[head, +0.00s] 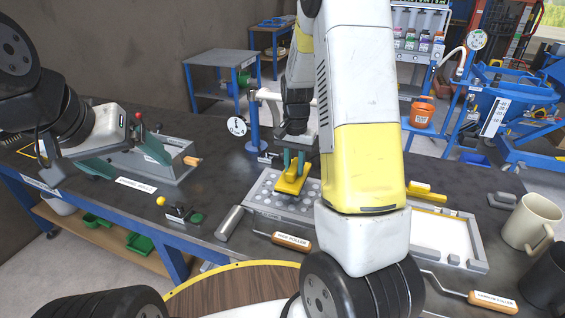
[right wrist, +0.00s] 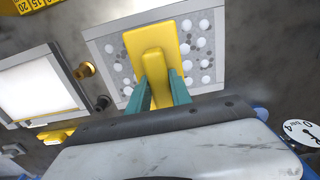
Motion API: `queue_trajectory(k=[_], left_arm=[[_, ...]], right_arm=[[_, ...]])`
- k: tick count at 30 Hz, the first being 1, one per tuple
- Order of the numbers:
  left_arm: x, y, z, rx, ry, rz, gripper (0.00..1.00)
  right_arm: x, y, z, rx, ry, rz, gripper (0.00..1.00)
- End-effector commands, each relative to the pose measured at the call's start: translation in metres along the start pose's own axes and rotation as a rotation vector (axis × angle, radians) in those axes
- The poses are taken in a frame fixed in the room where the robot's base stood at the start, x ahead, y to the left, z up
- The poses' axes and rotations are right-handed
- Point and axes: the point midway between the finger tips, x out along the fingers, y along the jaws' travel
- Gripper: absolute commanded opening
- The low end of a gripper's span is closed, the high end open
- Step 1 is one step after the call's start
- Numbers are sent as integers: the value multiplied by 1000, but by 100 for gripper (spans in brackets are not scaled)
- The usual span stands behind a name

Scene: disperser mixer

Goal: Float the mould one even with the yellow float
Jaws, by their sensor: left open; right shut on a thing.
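The yellow float (head: 292,183) is held in my right gripper (head: 294,160), whose teal fingers are shut on it. The float is over a grey mould (head: 262,208) with white round spots on its surface. In the right wrist view the float (right wrist: 152,52) covers the middle of this mould (right wrist: 112,52); I cannot tell whether it touches the surface. A second mould (head: 482,262) with a smooth pale fill lies to the right, partly behind my right arm. No number is readable on either mould. My left gripper (head: 125,160) is open near a grey box at the left.
A roller with an orange handle (head: 291,241) lies in front of the spotted mould. Another orange-handled tool (head: 493,301) lies at the front right. A cream mug (head: 532,222) and a dark mug (head: 548,280) stand at the right edge. A blue post (head: 254,128) stands behind the mould.

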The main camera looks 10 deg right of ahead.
Motion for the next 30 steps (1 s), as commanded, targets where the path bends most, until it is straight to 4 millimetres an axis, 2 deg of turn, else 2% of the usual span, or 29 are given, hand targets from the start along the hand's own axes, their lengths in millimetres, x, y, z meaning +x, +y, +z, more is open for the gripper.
queue_trajectory(k=[10,17,20,30], left_arm=[[0,0,0,0,0,0,86],[0,0,0,0,0,0,86],[0,0,0,0,0,0,86],[0,0,0,0,0,0,86]], right_arm=[[0,-2,0,-1,1,0,0],[-7,-42,0,-3,1,-1,0],[-7,-50,0,-1,-1,1,0],[22,-50,0,2,-4,1,0]])
